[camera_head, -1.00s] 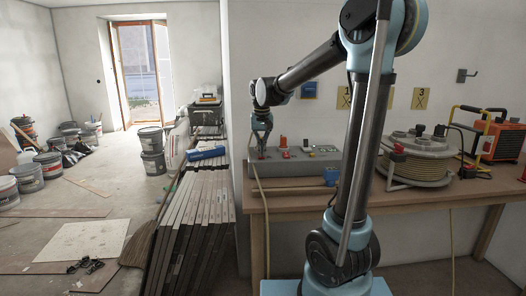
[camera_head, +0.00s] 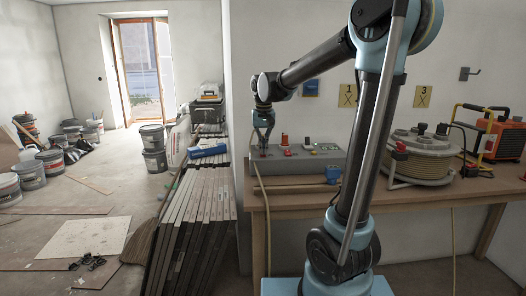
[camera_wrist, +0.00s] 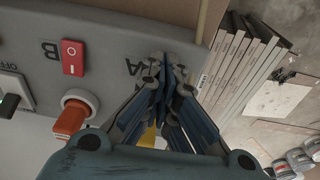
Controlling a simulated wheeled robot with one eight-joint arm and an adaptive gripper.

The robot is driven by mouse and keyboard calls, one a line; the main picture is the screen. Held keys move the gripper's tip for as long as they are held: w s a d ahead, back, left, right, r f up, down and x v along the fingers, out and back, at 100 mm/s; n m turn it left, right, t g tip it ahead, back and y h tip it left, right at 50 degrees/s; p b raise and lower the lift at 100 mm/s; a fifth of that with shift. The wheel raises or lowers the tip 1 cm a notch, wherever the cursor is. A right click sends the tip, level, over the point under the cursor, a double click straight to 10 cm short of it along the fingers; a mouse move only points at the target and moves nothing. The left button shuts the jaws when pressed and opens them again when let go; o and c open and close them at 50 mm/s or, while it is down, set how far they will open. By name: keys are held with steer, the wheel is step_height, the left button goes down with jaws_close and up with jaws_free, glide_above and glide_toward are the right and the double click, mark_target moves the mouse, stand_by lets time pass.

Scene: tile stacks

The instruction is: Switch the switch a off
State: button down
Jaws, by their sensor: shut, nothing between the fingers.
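A grey control box (camera_head: 300,167) sits at the left end of the workbench. In the wrist view its panel (camera_wrist: 105,30) carries a red rocker switch (camera_wrist: 73,57) beside the letter B. The letter A (camera_wrist: 132,68) shows partly at the edge of my fingers. Switch a itself is hidden behind my gripper, so its position cannot be told. My gripper (camera_wrist: 166,66) is shut and empty, with its fingertips over the panel beside the A. In the head view my gripper (camera_head: 264,149) points down at the left end of the box. Contact cannot be told.
Leaning boards (camera_head: 195,225) stand left of the workbench (camera_head: 400,205). A cable reel (camera_head: 418,160) and an orange heater (camera_head: 500,138) stand to the right.

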step_height(320, 180, up, 13)
steer(key=s, duration=0.2)
stand_by(0.3)
steer(key=shift+f, duration=0.1)
